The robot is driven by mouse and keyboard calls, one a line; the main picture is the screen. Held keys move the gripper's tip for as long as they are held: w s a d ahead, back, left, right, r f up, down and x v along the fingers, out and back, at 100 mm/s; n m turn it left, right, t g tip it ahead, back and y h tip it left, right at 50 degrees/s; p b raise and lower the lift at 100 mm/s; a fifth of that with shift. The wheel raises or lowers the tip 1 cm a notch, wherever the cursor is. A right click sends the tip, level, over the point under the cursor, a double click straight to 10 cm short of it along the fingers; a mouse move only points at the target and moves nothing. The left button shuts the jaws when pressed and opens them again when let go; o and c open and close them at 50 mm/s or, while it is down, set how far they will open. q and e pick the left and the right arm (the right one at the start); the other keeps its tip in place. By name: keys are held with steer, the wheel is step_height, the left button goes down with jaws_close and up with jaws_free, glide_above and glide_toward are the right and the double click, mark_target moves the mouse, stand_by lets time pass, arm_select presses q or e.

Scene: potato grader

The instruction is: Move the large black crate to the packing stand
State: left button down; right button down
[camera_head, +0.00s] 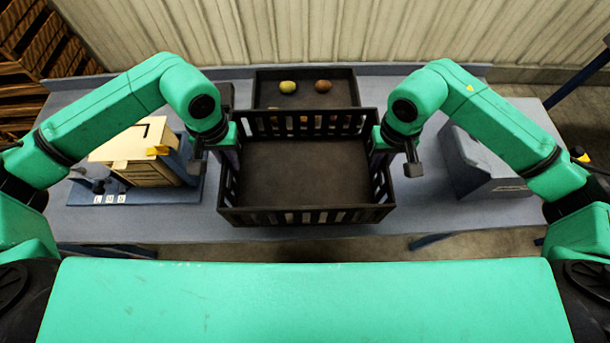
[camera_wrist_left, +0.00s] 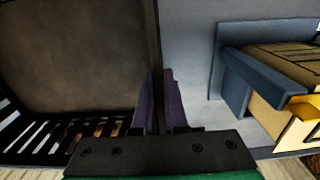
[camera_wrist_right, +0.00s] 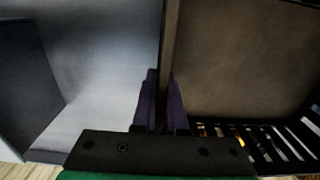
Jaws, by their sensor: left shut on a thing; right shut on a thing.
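The large black crate (camera_head: 305,216) has slatted long walls and looks empty. It is at the middle of the blue-grey table in the head view, its near wall close to the front edge. My left gripper (camera_head: 230,158) is shut on the crate's left wall; the wall runs between its purple fingers (camera_wrist_left: 160,105). My right gripper (camera_head: 381,158) is shut on the right wall, which passes between its fingers (camera_wrist_right: 160,100). I cannot tell whether the crate is lifted off the table. I cannot make out a packing stand for certain.
A dark tray (camera_head: 262,92) with a few potatoes (camera_head: 288,87) lies behind the crate. A cream box in a blue holder (camera_head: 130,155) stands on the left. A grey-blue block (camera_head: 480,165) stands on the right. A corrugated wall closes the back.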

mark_target(230, 118)
arm_select(q)
steer(key=shift+w, duration=0.1)
